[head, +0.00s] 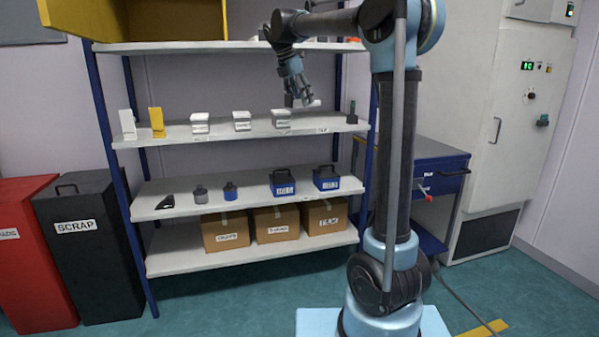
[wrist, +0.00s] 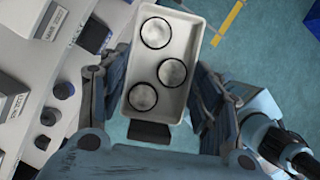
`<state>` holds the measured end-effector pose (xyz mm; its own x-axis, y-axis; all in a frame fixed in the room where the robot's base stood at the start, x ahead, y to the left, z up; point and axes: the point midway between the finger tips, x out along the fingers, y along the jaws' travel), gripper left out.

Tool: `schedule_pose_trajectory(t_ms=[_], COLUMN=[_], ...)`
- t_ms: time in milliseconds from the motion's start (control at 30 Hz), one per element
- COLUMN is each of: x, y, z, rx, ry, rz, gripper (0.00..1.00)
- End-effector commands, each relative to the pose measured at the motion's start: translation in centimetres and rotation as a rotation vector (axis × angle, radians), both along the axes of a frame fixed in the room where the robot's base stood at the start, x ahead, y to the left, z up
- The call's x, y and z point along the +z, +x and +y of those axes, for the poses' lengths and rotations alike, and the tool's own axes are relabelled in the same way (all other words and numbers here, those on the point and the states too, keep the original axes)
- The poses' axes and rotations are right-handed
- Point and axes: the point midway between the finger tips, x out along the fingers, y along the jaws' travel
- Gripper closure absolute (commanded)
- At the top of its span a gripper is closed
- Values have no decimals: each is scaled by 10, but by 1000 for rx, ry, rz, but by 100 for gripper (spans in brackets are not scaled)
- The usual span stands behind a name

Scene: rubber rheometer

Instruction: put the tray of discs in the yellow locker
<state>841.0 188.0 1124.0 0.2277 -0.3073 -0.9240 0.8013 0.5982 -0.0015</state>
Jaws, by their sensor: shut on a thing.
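My gripper (head: 295,94) is in front of the shelf rack's middle level, at its right part, pointing down. In the wrist view my gripper (wrist: 150,88) has its fingers on both sides of a pale tray (wrist: 168,109) and is shut on it. Three round discs with dark rims (wrist: 143,97) lie apart in the tray. In the head view only a small pale part of the tray (head: 308,103) shows beside the fingers. The yellow locker (head: 175,22) is at the top left, above the rack, cut off by the picture's edge. Its inside is only partly seen.
The rack's middle shelf (head: 220,134) holds white boxes, a yellow block and a dark bottle. Blue cases and bottles stand on the shelf below, with cardboard boxes underneath. A black scrap bin (head: 85,250) and red bin (head: 32,265) stand left; a pale machine (head: 515,120) right.

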Motion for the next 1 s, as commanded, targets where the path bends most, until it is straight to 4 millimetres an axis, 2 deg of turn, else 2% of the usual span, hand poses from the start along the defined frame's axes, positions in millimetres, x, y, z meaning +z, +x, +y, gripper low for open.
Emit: schedule_pose_trajectory(t_ms=[33,200,533,767,1000], x=[-18,-74,-191,-281,-374], y=[11,37,70,77,67], z=[-3,-16,-52,-84,-120], rx=[-64,-298,-768,-1123,-1496], ry=[0,-2,-1,-2,-3], rz=[0,1,0,1,0], gripper=[70,70,70,70,70])
